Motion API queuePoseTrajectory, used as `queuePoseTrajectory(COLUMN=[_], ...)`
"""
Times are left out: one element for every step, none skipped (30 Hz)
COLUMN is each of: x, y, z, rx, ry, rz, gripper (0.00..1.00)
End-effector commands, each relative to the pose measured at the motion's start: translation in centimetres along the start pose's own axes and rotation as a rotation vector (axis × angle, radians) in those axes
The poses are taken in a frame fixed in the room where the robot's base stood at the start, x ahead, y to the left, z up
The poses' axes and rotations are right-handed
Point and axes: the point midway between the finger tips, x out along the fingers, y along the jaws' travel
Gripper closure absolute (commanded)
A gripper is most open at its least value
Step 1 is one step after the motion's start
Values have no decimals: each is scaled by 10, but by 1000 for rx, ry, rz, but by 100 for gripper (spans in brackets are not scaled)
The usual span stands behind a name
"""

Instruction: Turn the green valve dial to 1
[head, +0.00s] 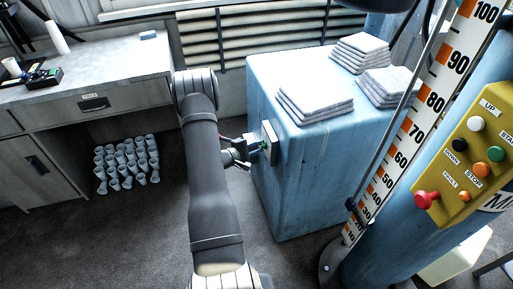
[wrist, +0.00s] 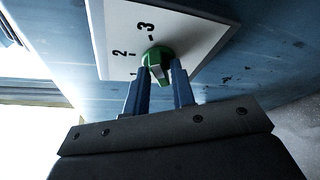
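The green valve dial (wrist: 155,57) sits on a white plate (wrist: 120,30) fixed to the side of the blue cabinet. The plate's numbers 2 and 3 are clear; the 1, beside the dial's left edge, is partly hidden. My gripper (wrist: 162,72) has one finger on each side of the dial, and a pale grip ridge shows between them. Whether the fingers press on it cannot be told. The dial's pointing direction is unclear. In the head view, my gripper (head: 254,147) is at the plate (head: 269,142), and the dial is mostly hidden.
The blue cabinet (head: 300,180) carries several stacks of white folded cloths (head: 315,97). To the right are a tall scale (head: 425,100) and a yellow button panel (head: 480,140). A grey desk (head: 90,75) stands left, with white cups (head: 125,163) on the floor.

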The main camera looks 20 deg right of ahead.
Motion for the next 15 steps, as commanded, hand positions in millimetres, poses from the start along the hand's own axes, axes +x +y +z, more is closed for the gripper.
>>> queuePoseTrajectory(x=[0, 0, 0, 0, 0, 0, 0, 0, 0, 0, 0, 0, 0, 0, 0], y=[0, 0, 0, 0, 0, 0, 0, 0, 0, 0, 0, 0, 1, 1, 1], z=[0, 0, 0, 0, 0, 0, 0, 0, 0, 0, 0, 0, 0, 0, 0], rx=[0, 0, 0, 0, 0, 0, 0, -1, -3, -5, -8, -15, -22, -29, -41], ry=[0, 0, 0, 0, 0, 0, 0, 0, 0, 0, 0, 0, 0, 0, 0], rz=[0, 0, 0, 0, 0, 0, 0, -1, -1, -2, -4, -6, -9, -12, -17], gripper=[87, 93, 100, 100, 100, 100, 100, 100, 100, 100, 100, 100, 100, 100, 100])
